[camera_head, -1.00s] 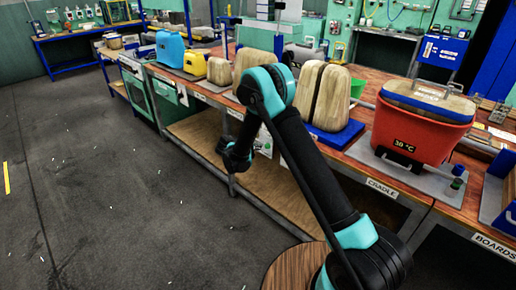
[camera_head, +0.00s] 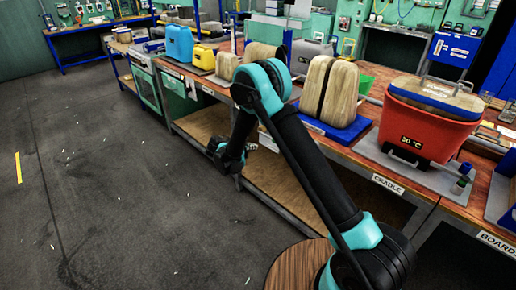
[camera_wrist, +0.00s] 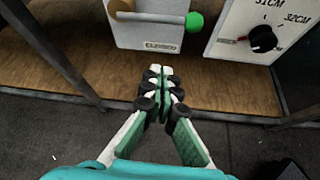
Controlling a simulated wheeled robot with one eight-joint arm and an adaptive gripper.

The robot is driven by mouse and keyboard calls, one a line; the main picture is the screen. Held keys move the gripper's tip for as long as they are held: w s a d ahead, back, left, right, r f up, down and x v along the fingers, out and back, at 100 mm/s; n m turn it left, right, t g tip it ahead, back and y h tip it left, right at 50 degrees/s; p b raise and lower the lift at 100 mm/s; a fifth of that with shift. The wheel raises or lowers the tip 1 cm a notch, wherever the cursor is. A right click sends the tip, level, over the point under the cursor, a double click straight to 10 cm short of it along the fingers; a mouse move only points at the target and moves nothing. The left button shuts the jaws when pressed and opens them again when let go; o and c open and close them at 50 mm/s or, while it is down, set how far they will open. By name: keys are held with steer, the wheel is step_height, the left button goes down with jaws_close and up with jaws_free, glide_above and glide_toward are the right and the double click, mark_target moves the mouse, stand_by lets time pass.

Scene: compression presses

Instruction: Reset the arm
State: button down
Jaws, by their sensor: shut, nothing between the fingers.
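My arm crosses the middle of the head view, bent at a teal elbow, with its lower part hanging in front of the long workbench (camera_head: 385,184).
A white panel (camera_wrist: 250,30) with a black dial is right of my gripper. On the bench are a red tub (camera_head: 425,130) reading 30 °C, a split wooden block (camera_head: 328,88) on a blue base, and blue (camera_head: 179,47) and yellow (camera_head: 204,57) containers. The floor at left is clear.

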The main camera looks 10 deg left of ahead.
steer(key=s+d+r+m+g+y, duration=0.15)
steer(key=s+d+r+m, duration=0.25)
steer(key=d, duration=0.4)
steer(key=s+d+r+m+g, duration=0.2)
steer(key=s+d+r+m, duration=0.15)
steer(key=d, duration=0.45)
steer(key=s+d+r+m+g+y, duration=0.1)
steer(key=s+d+r+m, duration=0.2)
steer(key=d+r+m, duration=0.35)
steer(key=s+d+f+m+y, duration=0.1)
steer(key=s+d+m, duration=0.3)
steer(key=s, duration=0.4)
steer(key=s+d+m+g+y, duration=0.1)
steer(key=s+d+m, duration=0.3)
steer(key=s, duration=0.5)
steer(key=s+d+f+m+y, duration=0.1)
steer(key=s+d+m+y, duration=0.1)
steer(key=s+m, duration=0.3)
steer(key=s+d, duration=0.1)
steer(key=s, duration=0.2)
steer(key=shift+s+d+f, duration=0.3)
steer(key=shift+d, duration=0.1)
